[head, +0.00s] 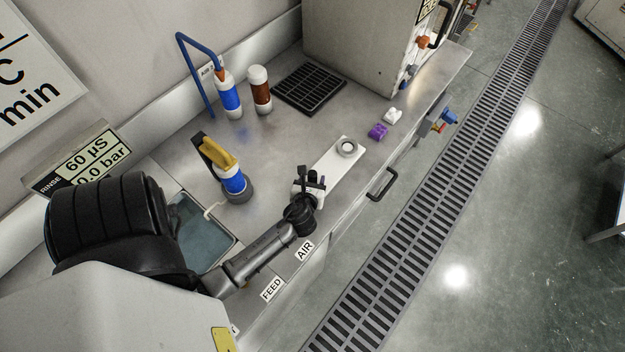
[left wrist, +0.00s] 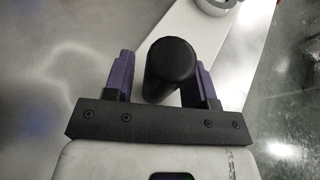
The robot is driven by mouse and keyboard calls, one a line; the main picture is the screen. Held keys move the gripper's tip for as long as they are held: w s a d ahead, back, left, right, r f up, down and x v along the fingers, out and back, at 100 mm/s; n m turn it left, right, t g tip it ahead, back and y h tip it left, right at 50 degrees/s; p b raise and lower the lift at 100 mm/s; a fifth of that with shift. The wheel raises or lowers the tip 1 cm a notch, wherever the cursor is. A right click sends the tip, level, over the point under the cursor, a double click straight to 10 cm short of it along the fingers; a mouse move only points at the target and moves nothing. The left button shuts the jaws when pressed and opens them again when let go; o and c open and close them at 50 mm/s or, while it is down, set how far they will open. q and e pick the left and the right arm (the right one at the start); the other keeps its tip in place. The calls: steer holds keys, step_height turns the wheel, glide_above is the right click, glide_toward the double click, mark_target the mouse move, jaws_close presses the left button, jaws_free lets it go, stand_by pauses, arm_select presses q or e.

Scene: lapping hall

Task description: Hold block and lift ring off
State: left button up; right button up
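A pale grey ring (head: 347,148) lies on the far end of a white strip (head: 329,171) on the bench; part of it also shows at the top of the left wrist view (left wrist: 216,4). My left gripper (head: 311,183) is at the near end of this strip, short of the ring. In the left wrist view its two purple fingers (left wrist: 166,82) stand apart, one on each side of a black cylinder (left wrist: 170,65). A narrow gap shows beside the left finger; contact at the right finger is unclear. I cannot tell which thing is the block. My right gripper is out of view.
A purple piece (head: 377,132) and a white piece (head: 393,116) lie beyond the ring. A drawer handle (head: 382,185) juts from the bench front.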

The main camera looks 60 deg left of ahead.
arm_select(q)
jaws_close()
stand_by(1.6)
